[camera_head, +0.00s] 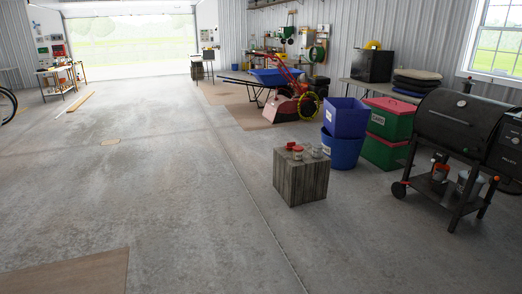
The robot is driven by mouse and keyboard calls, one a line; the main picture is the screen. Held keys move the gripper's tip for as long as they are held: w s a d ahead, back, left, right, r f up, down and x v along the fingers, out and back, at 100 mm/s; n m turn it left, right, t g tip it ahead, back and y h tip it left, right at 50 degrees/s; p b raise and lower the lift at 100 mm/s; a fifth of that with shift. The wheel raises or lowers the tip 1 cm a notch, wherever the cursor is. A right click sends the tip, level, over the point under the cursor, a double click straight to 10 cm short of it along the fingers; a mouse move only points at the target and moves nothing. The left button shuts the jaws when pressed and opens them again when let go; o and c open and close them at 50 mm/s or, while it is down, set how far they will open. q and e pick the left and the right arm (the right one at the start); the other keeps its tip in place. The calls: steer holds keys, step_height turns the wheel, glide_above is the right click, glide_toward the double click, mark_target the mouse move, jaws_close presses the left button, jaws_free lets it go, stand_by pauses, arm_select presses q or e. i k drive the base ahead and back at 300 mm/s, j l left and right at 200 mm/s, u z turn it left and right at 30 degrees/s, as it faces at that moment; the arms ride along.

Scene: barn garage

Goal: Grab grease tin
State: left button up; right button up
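A grey-brown wooden block (301,183) stands on the concrete floor, right of the picture's centre. Several small containers stand on its top. One is a red item (290,145) at the back left. In front of it is a small container with a red top and pale sides (298,153). A greyish, perhaps clear container (317,151) is to their right. They are too small to tell which is the grease tin. Neither of my grippers is in view.
Blue bins (344,135) and red-and-green totes (388,132) stand behind the block to the right. A black grill (462,125) on a wheeled cart is at the right. A red machine (291,103) is farther back. The floor left and in front of the block is clear.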

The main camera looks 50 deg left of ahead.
mark_target(318, 148)
steer(key=u, duration=1.2)
steer(key=i+j+u, duration=0.1)
steer(key=i+u, duration=0.4)
steer(key=i, duration=1.5)
steer(key=i+j+z, duration=0.1)
steer(key=i, duration=2.1)
